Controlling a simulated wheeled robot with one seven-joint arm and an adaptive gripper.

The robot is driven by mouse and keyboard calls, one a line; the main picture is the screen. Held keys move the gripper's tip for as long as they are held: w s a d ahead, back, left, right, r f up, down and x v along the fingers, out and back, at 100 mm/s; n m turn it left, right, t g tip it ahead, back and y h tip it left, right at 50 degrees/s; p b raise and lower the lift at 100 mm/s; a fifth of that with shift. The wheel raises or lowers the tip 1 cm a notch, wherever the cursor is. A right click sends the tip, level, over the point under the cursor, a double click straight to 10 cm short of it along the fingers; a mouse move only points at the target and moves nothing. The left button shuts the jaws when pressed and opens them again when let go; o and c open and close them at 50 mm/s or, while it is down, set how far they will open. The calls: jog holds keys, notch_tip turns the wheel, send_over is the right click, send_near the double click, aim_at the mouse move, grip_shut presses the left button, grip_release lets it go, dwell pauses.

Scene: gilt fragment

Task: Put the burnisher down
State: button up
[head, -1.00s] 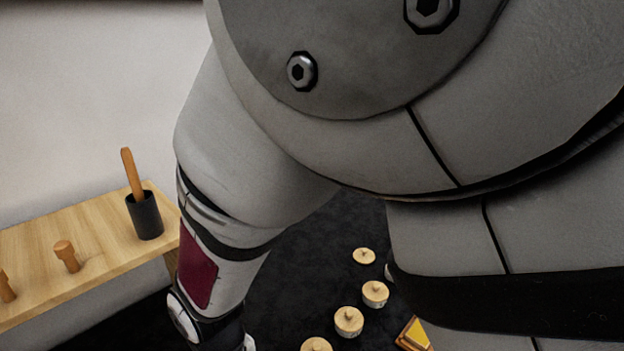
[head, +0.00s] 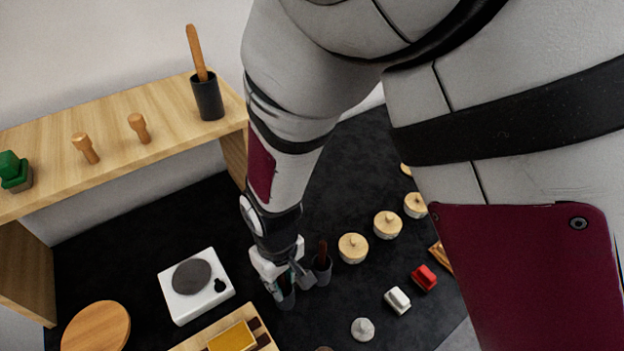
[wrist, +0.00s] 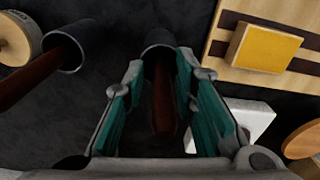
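My gripper (head: 284,281) points down over a dark grey cup (head: 286,299) on the black tabletop. In the wrist view its two teal-padded fingers (wrist: 160,68) stand apart. A brown handle, seemingly the burnisher (wrist: 162,108), stands between them with a gap on each side. The handle's far end is inside the cup (wrist: 157,39) just beyond the fingertips. A second grey cup (wrist: 64,52) with another brown handle (wrist: 25,84) stands beside it; it also shows right of my gripper in the head view (head: 322,273).
Round wooden-lidded pots (head: 353,248) stand to the right, with white (head: 397,299) and red (head: 424,277) blocks nearby. A wooden board with a yellow block (head: 232,338) and a white hotplate (head: 196,304) are left. A wooden shelf (head: 60,150) stands behind.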

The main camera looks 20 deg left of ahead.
jog(key=shift+r, duration=0.1)
notch_tip(320, 180, up, 12)
jog(key=shift+w+d+f+b, duration=0.1)
jog(key=shift+b, duration=0.4)
jog(key=w+d+r+m+t+y, duration=0.1)
jog(key=w+d+r+m, duration=0.2)
jog(key=d+r, duration=0.4)
jog(key=w+d+r+m+t, duration=0.1)
jog(key=w+d+r+m, duration=0.1)
jog(key=w+d+r, duration=0.5)
jog(key=s+d+r+m+t, duration=0.2)
jog(key=s+d, duration=0.3)
jog(key=d, duration=0.5)
jog(key=s+d+r+m+t+h, duration=0.1)
jog(key=s+d+r+m, duration=0.3)
jog(key=d, duration=0.6)
jog(key=shift+s+m+t, duration=0.35)
jog(key=shift+m+t, duration=0.05)
jog(key=shift+m, duration=0.1)
jog(key=shift+a+r, duration=0.1)
jog(key=shift+a, duration=0.05)
